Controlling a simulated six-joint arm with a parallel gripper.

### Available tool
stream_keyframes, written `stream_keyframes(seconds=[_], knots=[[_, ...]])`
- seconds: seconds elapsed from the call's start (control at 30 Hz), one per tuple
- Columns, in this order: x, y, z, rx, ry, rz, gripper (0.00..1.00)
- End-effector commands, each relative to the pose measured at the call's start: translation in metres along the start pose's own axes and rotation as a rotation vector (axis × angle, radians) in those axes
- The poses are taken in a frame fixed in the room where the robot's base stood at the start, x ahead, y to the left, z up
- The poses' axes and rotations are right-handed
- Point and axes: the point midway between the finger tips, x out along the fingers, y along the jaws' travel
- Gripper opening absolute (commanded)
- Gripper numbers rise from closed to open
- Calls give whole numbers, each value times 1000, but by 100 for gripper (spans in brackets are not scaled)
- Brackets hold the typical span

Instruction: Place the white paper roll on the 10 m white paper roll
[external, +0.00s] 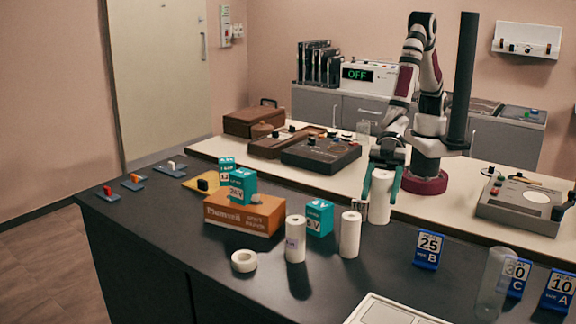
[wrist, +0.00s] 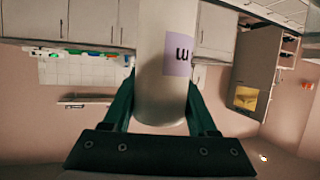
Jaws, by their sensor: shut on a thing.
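A white paper roll (external: 380,200) is upright between the green fingers of my gripper (external: 379,190), which is shut on it. In the wrist view the fingers of my gripper (wrist: 160,95) press on both sides of this white roll (wrist: 160,97), and a lilac label (wrist: 179,56) with a partly legible "m" faces the camera. Two more white rolls stand upright on the dark counter: one with a faint lilac label (external: 295,241) and one beside it to the right (external: 350,236). I cannot read any lengths, so I cannot tell which is the 10 m roll.
A white tape ring (external: 244,261) lies at the front left. A brown box (external: 244,215) with teal blocks is behind it. A blue 25 B sign (external: 428,250) and a clear cylinder (external: 494,283) stand right. Dark counter (external: 385,278) is bare before the rolls.

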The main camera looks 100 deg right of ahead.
Motion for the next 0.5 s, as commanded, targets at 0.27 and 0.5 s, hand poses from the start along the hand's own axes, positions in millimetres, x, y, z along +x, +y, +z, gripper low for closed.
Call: stream_keyframes(seconds=[0.27,0.5], knots=[[-111,118,-24,19,3,54,0],[-166,147,-13,33,0,75,0]])
